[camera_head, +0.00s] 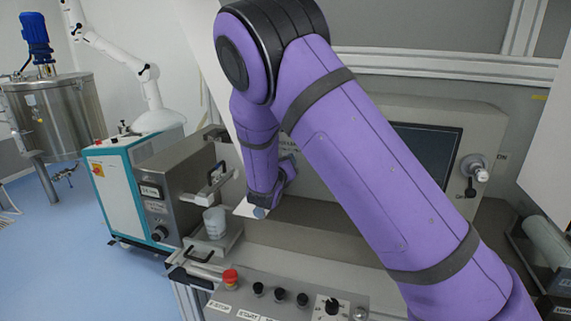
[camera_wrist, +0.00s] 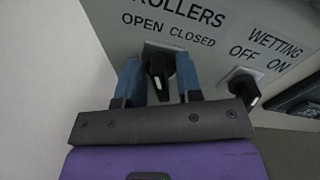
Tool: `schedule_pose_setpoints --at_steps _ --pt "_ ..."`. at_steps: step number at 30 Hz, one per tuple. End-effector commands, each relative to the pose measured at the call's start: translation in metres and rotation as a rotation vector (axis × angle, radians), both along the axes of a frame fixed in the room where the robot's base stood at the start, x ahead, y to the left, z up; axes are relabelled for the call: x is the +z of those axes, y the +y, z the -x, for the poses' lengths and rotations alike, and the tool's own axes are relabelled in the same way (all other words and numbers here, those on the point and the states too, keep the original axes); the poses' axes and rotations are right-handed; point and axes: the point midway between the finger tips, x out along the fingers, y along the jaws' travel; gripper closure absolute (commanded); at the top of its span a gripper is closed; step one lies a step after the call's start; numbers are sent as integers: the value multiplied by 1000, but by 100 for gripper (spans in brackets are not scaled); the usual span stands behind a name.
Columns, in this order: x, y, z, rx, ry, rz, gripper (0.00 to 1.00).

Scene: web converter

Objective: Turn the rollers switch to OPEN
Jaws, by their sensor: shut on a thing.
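The rollers switch (camera_wrist: 160,66) is a black knob on a square plate, below the printed words ROLLERS, OPEN and CLOSED in the wrist view. My gripper (camera_wrist: 160,82) has its two blue fingers on either side of this knob and is shut on it. The knob's handle stands roughly upright in the picture; its exact setting is hard to tell because its lower part is close to my gripper body. In the head view my purple arm covers the switch, and my gripper shows only partly.
The black wetting switch (camera_wrist: 244,87), marked OFF and ON, sits just right of my gripper. In the head view a front panel holds a red emergency button (camera_head: 230,277) and several black knobs.

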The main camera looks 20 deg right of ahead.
Motion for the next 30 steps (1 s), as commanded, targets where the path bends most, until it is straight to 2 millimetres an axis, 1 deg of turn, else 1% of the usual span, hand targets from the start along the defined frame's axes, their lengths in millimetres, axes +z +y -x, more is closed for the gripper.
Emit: schedule_pose_setpoints --at_steps 9,20,21,30 --pt "-1 1 0 1 38 52 90" --pt "-1 1 0 1 39 54 91" --pt "-1 1 0 1 39 54 62" --pt "-1 1 1 0 37 53 62"
